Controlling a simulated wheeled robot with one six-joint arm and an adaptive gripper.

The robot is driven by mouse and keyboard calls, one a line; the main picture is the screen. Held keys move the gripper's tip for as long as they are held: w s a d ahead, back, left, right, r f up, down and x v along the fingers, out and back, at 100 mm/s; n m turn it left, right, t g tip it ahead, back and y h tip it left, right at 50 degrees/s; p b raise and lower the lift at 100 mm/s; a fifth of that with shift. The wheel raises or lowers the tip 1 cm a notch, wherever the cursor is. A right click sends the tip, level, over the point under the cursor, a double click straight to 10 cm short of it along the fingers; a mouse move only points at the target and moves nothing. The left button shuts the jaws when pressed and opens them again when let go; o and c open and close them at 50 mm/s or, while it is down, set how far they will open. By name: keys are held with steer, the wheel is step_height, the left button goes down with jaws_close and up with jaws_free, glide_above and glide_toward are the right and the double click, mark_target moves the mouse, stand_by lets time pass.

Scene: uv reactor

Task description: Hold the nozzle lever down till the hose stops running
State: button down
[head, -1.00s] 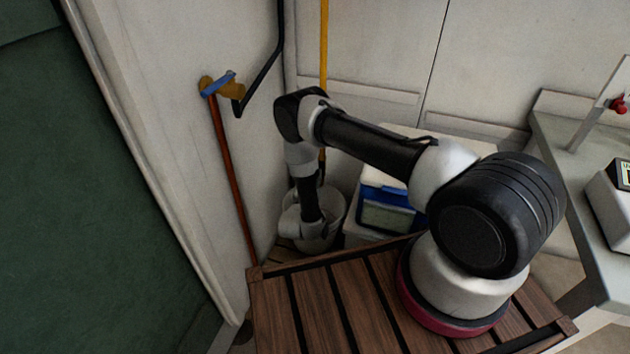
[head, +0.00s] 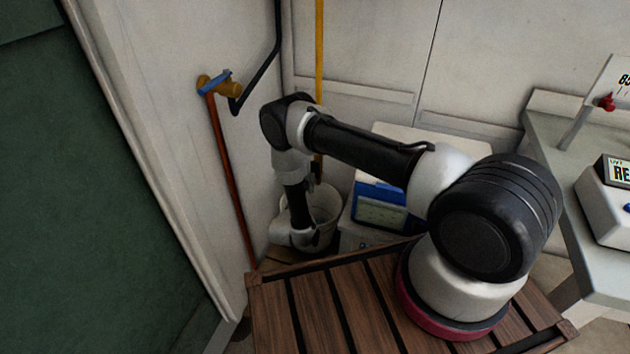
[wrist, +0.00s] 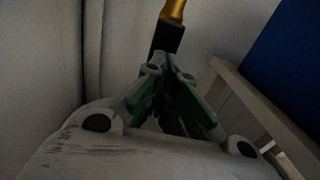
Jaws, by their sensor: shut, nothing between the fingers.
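A brass tap (head: 232,88) with a blue lever (head: 213,79) is on the wall at the upper left in the head view. A reddish-brown hose (head: 230,170) runs from it down behind my wooden deck. The nozzle and its lever cannot be made out in the head view. In the wrist view my gripper (wrist: 170,78) is shut and empty. A black piece with a brass-yellow part (wrist: 171,22) shows just beyond the fingertips; I cannot tell whether it is the nozzle or the pole's end, or whether the fingers touch it.
A white bucket (head: 325,203) stands in the corner near my wrist, with a yellow pole (head: 319,50) behind it. A blue-fronted box (head: 381,207) stands just right of it. A grey bench (head: 560,150) with a display device (head: 605,200) is at the right. Walls close the corner tightly.

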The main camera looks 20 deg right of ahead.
steer(key=v, duration=1)
steer(key=shift+a+f, duration=0.1)
steer(key=shift+f, duration=0.05)
